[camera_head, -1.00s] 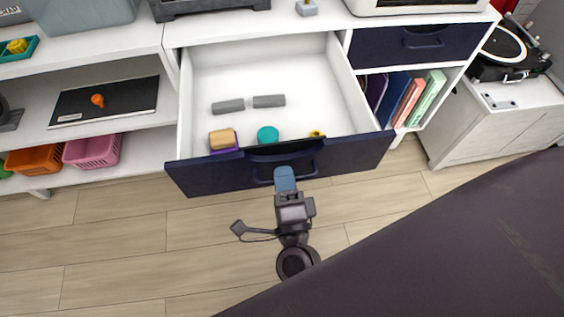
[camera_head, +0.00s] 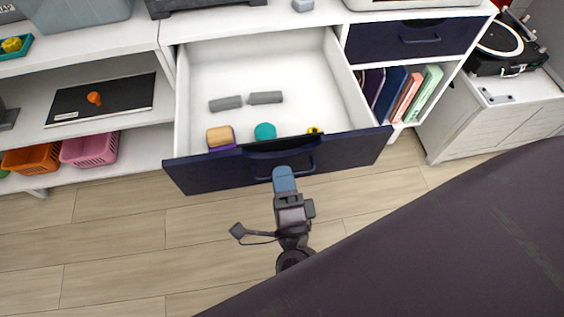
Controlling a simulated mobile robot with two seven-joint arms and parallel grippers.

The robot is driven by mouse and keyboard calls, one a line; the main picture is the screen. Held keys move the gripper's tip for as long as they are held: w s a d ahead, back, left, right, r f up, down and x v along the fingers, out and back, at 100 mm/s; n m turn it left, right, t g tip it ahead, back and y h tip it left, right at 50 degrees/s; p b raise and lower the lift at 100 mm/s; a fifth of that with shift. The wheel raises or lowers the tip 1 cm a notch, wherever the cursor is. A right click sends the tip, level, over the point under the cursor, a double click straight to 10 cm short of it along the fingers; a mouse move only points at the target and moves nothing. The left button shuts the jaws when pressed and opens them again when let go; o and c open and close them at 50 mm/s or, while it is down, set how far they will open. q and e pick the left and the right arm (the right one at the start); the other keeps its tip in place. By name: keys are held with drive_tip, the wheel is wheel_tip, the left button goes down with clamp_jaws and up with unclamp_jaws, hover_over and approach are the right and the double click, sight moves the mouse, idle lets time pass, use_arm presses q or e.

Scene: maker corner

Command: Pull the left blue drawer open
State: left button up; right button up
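The left blue drawer (camera_head: 215,178) is pulled well out of the white cabinet, and its white inside shows. It holds two grey cylinders (camera_head: 265,97), a tan and purple item (camera_head: 221,138), a teal round item (camera_head: 265,131) and a small yellow item (camera_head: 314,130). My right gripper (camera_head: 284,174) is at the drawer's dark handle (camera_head: 306,167), in front of the drawer face. Its blue fingertips overlap the handle; whether they are closed around it is hidden from above. My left gripper is not in view.
A second blue drawer (camera_head: 412,38) at the right is closed. Books (camera_head: 391,91) stand below it. A turntable (camera_head: 503,45) is at the far right. The wooden floor (camera_head: 120,235) in front is clear.

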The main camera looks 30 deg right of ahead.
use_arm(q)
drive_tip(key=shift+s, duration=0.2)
use_arm(e)
drive_tip(key=v, duration=0.9)
drive_tip(key=shift+s, duration=0.4)
drive_tip(key=shift+a, duration=0.1)
use_arm(q)
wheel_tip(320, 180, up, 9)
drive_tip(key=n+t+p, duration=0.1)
drive_tip(key=p, duration=1.1)
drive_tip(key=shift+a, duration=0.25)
use_arm(e)
drive_tip(key=s+d+r+n+g+y, duration=0.1)
drive_tip(key=d+n+g, duration=0.3)
drive_tip(key=d+n, duration=0.4)
drive_tip(key=s+d+r+n+g+y, duration=0.1)
drive_tip(key=s+d+n+g+y, duration=0.3)
drive_tip(key=d+n, duration=0.5)
drive_tip(key=n, duration=0.5)
drive_tip(key=shift+s+r+y, duration=0.25)
drive_tip(key=shift+s+y, duration=0.05)
